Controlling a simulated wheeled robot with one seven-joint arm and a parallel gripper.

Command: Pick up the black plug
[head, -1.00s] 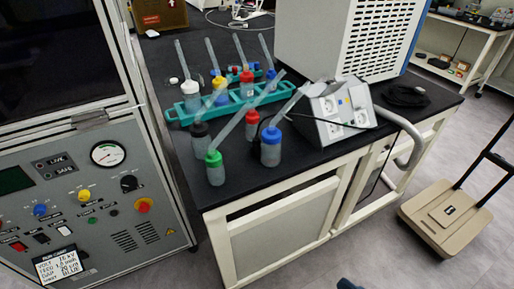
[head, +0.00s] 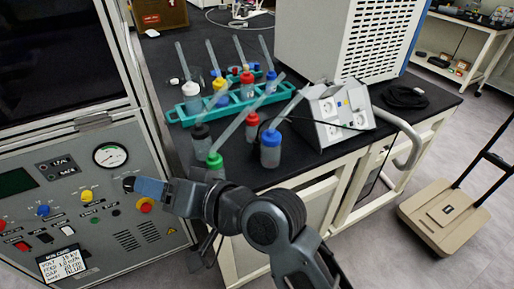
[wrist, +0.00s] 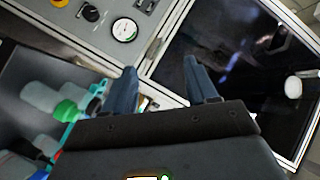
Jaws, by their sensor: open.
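I cannot clearly pick out a black plug. A thin black cable (head: 318,121) runs across the front of the grey-white socket box (head: 333,112) on the black bench, and its ends are too small to read. A coiled black cable (head: 405,96) lies right of the box; no plug stands out on it. My gripper (head: 132,185) is low at the left, in front of the grey control panel and well away from the box. In the wrist view my gripper (wrist: 160,70) has its two fingers apart with nothing between them.
Several squeeze bottles, including a green-capped one (head: 214,160) and a blue-capped one (head: 271,148), stand near my arm. A teal rack (head: 182,116) holds others. A white vented machine (head: 345,40) stands behind. A beige cart (head: 445,215) is on the floor at right.

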